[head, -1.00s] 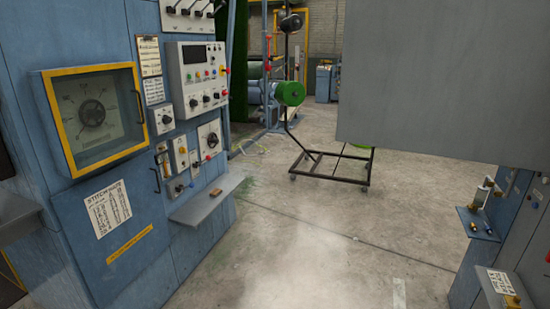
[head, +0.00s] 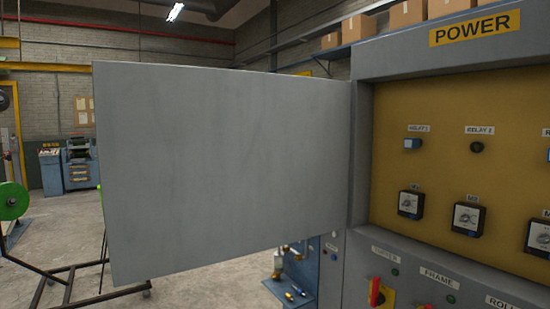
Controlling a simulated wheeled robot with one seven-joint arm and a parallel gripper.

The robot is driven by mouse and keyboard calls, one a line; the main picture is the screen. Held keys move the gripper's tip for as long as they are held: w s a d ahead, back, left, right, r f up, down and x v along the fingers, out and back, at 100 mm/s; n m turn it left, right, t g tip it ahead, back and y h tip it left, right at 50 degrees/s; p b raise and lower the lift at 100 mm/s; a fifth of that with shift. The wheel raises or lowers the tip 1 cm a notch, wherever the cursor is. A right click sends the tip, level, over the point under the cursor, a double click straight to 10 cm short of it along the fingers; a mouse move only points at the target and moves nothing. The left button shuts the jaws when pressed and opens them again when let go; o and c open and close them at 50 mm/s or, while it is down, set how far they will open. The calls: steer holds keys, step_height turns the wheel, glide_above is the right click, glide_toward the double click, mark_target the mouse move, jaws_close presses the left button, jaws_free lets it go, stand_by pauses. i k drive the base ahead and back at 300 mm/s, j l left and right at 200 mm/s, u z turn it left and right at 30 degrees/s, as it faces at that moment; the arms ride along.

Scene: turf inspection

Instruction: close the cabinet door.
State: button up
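The cabinet door (head: 225,170) is a plain grey panel in the head view. It stands wide open, swung out to the left from its hinge side at the cabinet's left edge. The grey cabinet (head: 361,150) is at the right under a yellow POWER sign (head: 475,28). Its opening shows a tan back panel (head: 440,170) with relays and several black meters. No handle shows on the door face in view. My gripper is not in view.
Below the opening is a control panel with a red switch (head: 376,291). A wheeled dark frame with a green reel (head: 12,201) stands on the floor at the left. Boxes (head: 407,12) sit on a high shelf. Concrete floor (head: 185,287) shows below the door.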

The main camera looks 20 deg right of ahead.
mark_target(198, 167)
steer(key=i+j+z, duration=0.6)
steer(key=j+z, duration=0.3)
steer(key=i+j+z, duration=0.15)
steer(key=j+z, duration=0.3)
steer(key=j, duration=0.3)
steer(key=i+j+z, duration=0.1)
steer(key=j+z, duration=0.4)
steer(key=j, duration=0.15)
steer(key=k+j+z, duration=0.1)
steer(key=j+z, duration=0.35)
steer(key=j, duration=0.2)
steer(key=k+j+z, duration=0.15)
steer(key=j+z, duration=0.3)
steer(key=j, duration=0.2)
